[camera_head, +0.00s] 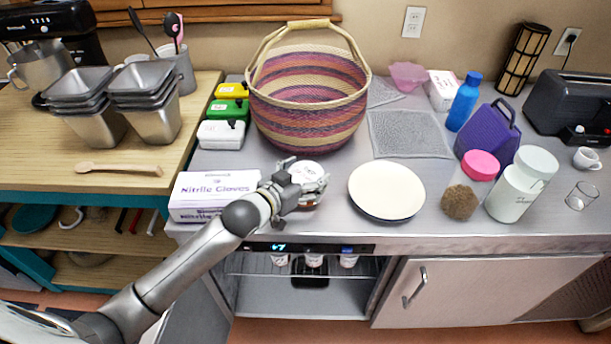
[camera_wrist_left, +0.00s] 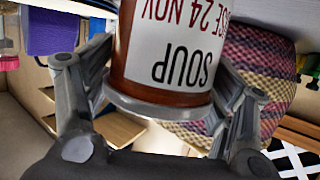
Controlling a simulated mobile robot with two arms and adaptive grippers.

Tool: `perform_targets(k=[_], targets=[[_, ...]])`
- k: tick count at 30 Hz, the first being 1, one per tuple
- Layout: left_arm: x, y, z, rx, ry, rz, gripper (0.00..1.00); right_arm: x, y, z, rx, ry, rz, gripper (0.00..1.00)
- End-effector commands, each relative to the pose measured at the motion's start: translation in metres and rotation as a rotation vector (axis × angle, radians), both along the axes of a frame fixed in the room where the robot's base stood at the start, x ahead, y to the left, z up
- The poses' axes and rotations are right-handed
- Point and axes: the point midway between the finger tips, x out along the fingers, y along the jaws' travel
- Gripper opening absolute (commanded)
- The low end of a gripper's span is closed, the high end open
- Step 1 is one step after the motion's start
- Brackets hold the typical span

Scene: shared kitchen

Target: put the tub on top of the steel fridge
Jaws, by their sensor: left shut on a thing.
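The tub (camera_head: 306,173) has a pale lid and stands out over the steel top behind the front edge. In the left wrist view the tub (camera_wrist_left: 165,55) is reddish brown with a white label reading SOUP and 24 NOV. My left gripper (camera_head: 297,184) is shut on it, with a finger on each side in the left wrist view (camera_wrist_left: 165,95). I cannot tell whether the tub touches the surface below. The steel fridge (camera_head: 300,247) is under the counter, with a lit display on its front strip and an open interior below. My right gripper is not in view.
A white plate (camera_head: 386,189) lies right of the tub, a Nitrile Gloves box (camera_head: 214,194) left, and a striped basket (camera_head: 307,95) behind. Bare steel shows between plate and basket.

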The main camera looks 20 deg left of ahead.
Motion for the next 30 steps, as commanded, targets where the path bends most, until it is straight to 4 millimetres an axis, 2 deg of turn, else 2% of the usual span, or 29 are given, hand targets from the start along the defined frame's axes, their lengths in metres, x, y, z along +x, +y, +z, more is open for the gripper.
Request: perform_targets(k=[3, 14, 15, 20, 30], targets=[[0.001, 0.000, -0.006, -0.002, -0.006, 0.000, 0.42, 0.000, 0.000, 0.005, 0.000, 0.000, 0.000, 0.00], [0.001, 0.000, -0.010, -0.002, -0.007, 0.000, 0.42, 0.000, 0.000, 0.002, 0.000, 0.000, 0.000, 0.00], [0.000, 0.000, -0.013, -0.001, -0.003, 0.000, 0.79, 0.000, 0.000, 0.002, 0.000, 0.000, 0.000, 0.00], [0.000, 0.000, -0.012, 0.000, -0.003, 0.000, 0.99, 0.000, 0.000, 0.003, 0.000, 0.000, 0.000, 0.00], [0.000, 0.000, -0.012, 0.000, -0.003, 0.000, 0.99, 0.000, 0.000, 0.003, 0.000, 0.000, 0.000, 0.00]])
